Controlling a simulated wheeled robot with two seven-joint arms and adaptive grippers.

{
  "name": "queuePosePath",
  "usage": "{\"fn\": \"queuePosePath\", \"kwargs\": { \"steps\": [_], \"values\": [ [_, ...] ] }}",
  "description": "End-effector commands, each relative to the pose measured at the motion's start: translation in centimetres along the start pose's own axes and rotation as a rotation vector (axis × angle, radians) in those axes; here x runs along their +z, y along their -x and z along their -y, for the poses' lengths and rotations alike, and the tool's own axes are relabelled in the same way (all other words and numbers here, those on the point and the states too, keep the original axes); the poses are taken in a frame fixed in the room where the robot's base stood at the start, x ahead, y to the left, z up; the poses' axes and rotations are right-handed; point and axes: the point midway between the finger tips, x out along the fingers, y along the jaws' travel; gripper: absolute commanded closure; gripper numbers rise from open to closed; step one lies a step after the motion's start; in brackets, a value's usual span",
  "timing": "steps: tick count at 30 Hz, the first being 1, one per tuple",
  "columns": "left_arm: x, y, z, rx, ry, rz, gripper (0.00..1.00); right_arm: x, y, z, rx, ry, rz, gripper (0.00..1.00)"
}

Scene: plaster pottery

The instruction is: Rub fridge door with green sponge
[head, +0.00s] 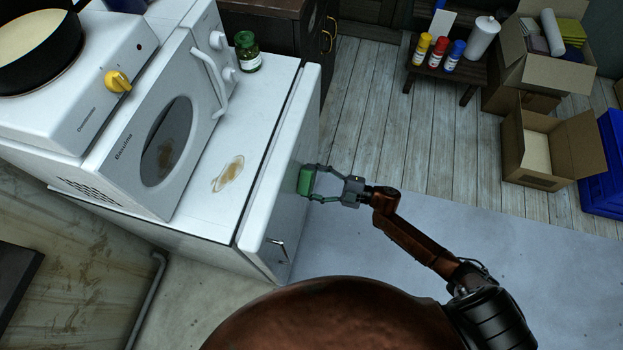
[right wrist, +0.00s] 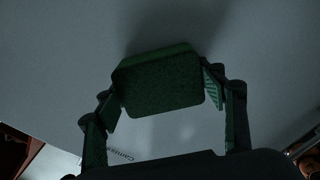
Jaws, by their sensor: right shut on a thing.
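The green sponge (head: 306,180) is held between the fingers of my right gripper (head: 312,182), against or very near the fridge door (head: 290,190). In the right wrist view the sponge (right wrist: 160,82) sits between the two fingers (right wrist: 163,92), with the pale door surface (right wrist: 60,70) filling the background and a dark shadow just beyond the sponge. Whether the sponge touches the door cannot be told for sure. The door appears closed, with its handle (head: 278,247) near the lower end in the head view. My left gripper is not in view.
A microwave (head: 165,120), a green jar (head: 247,52) and a brown stain (head: 228,174) are on the fridge top. A low bench (head: 450,68) with spray cans and cardboard boxes (head: 550,150) stand at the upper right.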

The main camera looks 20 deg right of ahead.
Motion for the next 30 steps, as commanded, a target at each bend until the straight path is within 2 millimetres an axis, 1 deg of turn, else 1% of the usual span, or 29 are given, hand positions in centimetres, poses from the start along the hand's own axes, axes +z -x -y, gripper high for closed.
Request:
{"fn": "queuePosePath", "kwargs": {
  "steps": [1, 6, 11, 17, 24, 30],
  "values": [
    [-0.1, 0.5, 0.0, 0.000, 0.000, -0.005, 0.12, -0.4, 0.0, -0.5, 0.001, 0.002, -0.001, 0.55],
    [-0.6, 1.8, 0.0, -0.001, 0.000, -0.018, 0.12, -1.4, -0.2, -1.7, 0.002, 0.004, -0.001, 0.55],
    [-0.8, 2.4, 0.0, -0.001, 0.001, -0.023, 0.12, -1.8, -0.2, -2.2, 0.001, 0.001, 0.000, 0.55],
    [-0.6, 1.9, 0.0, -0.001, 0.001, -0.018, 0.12, -1.1, -0.3, -2.4, 0.000, 0.000, 0.001, 0.55],
    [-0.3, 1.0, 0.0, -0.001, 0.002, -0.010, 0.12, 0.6, -0.5, -3.7, -0.001, 0.001, 0.003, 0.55],
    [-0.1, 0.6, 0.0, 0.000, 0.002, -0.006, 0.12, 1.3, -0.6, -4.6, 0.001, 0.000, 0.002, 0.55]
  ]
}}
